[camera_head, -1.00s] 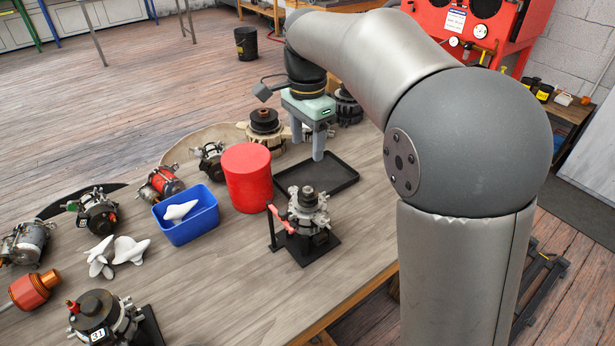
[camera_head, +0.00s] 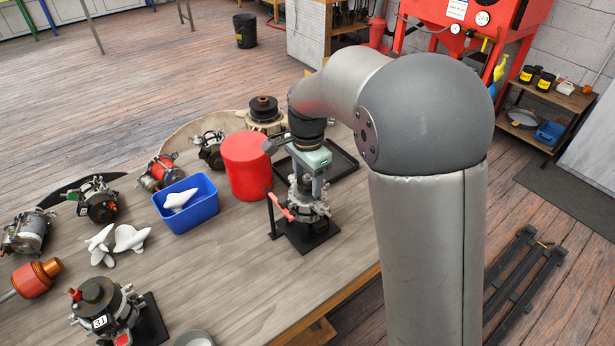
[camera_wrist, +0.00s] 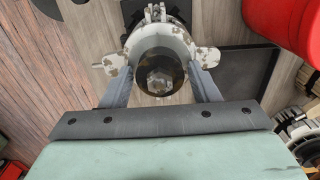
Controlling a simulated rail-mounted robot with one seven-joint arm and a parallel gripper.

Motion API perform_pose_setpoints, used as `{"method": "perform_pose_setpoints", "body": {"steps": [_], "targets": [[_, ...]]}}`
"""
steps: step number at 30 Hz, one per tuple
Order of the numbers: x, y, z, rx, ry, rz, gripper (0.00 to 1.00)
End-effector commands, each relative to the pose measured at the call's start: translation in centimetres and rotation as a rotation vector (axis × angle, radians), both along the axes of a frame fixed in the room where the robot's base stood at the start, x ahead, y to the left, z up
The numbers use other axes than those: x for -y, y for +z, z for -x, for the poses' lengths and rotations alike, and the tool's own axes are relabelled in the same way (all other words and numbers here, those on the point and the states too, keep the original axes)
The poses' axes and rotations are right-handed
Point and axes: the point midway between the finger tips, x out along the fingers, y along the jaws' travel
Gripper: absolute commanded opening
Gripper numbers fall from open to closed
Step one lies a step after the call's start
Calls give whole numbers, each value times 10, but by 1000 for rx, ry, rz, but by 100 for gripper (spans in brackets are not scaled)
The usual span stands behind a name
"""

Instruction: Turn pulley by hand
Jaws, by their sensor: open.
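An alternator (camera_head: 305,208) stands upright, pulley up, in a black stand (camera_head: 318,238) with a red handle (camera_head: 283,212) on the bench. My gripper (camera_head: 308,178) points down directly over it and hides much of its top in the head view. In the wrist view the dark round pulley (camera_wrist: 148,80) with its pale centre nut (camera_wrist: 158,80) lies between the two open fingers (camera_wrist: 160,88). One finger is on each side of the pulley; I cannot tell whether either touches it. The silvery housing (camera_wrist: 152,42) shows beyond the pulley.
A red cylinder (camera_head: 246,165) stands close behind the alternator on the left. A black tray (camera_head: 343,160) lies behind it. A blue bin (camera_head: 190,215) with a white rag and several other alternators stand to the left. Bare bench lies in front.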

Motion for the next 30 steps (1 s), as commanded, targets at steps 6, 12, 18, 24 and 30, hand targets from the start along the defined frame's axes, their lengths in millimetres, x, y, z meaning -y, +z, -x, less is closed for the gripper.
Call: {"method": "perform_pose_setpoints", "body": {"steps": [6, 12, 18, 24, 30], "targets": [[0, 0, 0, 0, 0, 0, 44], [0, 0, 0, 0, 4, 0, 17], [0, 1, 0, 0, 243, -1, 17], [0, 1, 0, 1, 443, 0, 17], [0, 1, 0, 1, 452, 0, 17]]}}
